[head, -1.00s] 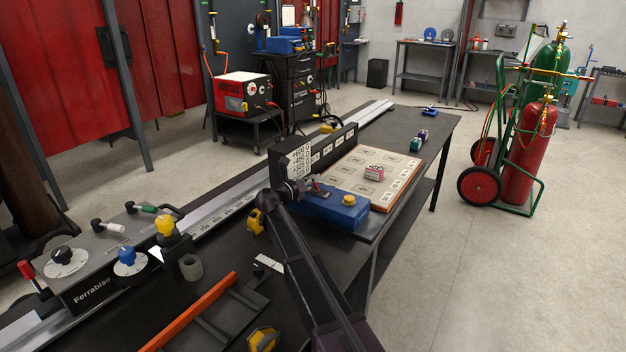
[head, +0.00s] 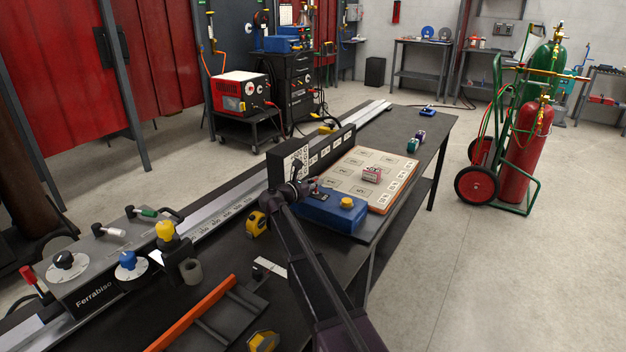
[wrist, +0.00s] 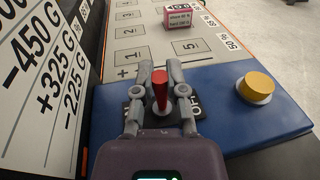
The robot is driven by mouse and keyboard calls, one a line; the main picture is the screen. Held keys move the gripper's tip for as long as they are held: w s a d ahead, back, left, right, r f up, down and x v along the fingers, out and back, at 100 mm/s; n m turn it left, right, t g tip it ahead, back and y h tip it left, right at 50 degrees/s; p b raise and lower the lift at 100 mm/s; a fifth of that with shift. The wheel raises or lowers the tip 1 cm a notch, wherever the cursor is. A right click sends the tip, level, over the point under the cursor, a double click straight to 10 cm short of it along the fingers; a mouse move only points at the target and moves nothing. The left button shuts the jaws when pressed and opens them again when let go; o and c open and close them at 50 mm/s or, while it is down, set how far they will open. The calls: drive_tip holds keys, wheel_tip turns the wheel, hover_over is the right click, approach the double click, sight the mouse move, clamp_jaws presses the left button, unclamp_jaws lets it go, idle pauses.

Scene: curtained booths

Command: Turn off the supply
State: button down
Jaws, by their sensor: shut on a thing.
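The supply box is a blue box (wrist: 235,80) with a red lever (wrist: 160,88) and a yellow round knob (wrist: 257,86) on top. In the wrist view the lever stands between my gripper's (wrist: 160,75) fingers, which are shut on it. It looks roughly upright. A dark label plate (wrist: 195,106) under it shows part of "OFF" on the right; the rest is hidden by the fingers. In the head view the blue box (head: 325,210) sits at the near end of the board, with my gripper (head: 308,187) over its left part.
A board with numbered fields (head: 350,178) carries a pink-and-white block (head: 371,174). A dark upright panel (head: 335,148) with a number sheet stands left of it. A yellow tape measure (head: 255,224) lies left of the box. A grey console (head: 105,255) is at the left.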

drive_tip(key=m, duration=0.1)
drive_tip(key=d+m, duration=0.1)
drive_tip(key=m, duration=0.1)
drive_tip(key=s+m+y, duration=0.1)
drive_tip(key=shift+d+f+m+p, duration=0.2)
drive_tip(key=shift+d+m+p, duration=0.1)
drive_tip(key=shift+d+p, duration=0.1)
drive_tip(key=shift+s, duration=0.1)
drive_tip(key=c, duration=0.7)
unclamp_jaws()
drive_tip(key=shift+a, duration=0.1)
